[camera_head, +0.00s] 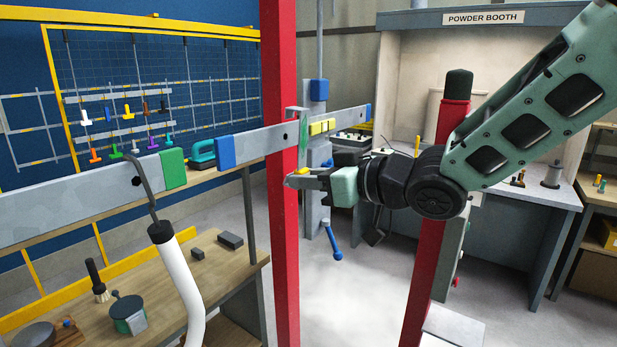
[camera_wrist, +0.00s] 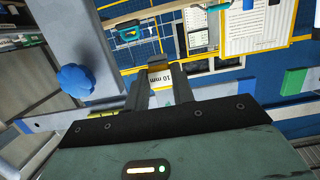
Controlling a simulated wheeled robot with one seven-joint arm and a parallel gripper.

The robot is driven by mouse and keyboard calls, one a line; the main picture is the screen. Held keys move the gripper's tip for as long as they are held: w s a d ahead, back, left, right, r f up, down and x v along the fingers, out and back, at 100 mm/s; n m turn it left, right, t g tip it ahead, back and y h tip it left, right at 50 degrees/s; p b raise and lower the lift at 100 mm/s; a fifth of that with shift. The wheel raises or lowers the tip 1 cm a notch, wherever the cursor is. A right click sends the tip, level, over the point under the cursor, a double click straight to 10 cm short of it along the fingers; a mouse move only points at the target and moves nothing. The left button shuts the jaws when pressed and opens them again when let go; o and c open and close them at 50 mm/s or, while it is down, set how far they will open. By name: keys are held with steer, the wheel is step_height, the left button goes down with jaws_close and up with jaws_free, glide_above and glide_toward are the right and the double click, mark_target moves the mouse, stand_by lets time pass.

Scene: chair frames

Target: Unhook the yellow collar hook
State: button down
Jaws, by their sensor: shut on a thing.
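My gripper (camera_head: 296,179) is at the red post in the middle of the head view, below the grey bar. It is shut on a small piece with a yellow top (camera_head: 304,171). In the wrist view a white-and-yellow piece marked "10 mm" (camera_wrist: 160,76) shows between the fingers (camera_wrist: 160,85). A small yellow hook (camera_head: 128,112) is among several coloured ones on the back rack. I cannot tell which of these yellow things is the collar hook.
The grey bar (camera_head: 80,200) carries green (camera_head: 173,168), blue (camera_head: 225,150) and yellow (camera_head: 322,127) blocks. Red posts (camera_head: 285,270) stand beside my gripper and below my arm. A bench (camera_head: 225,285) with tools is at lower left. Pale floor (camera_head: 350,300) between the posts is clear.

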steer(key=shift+p+v, duration=1.05)
steer(key=shift+v, duration=1.45)
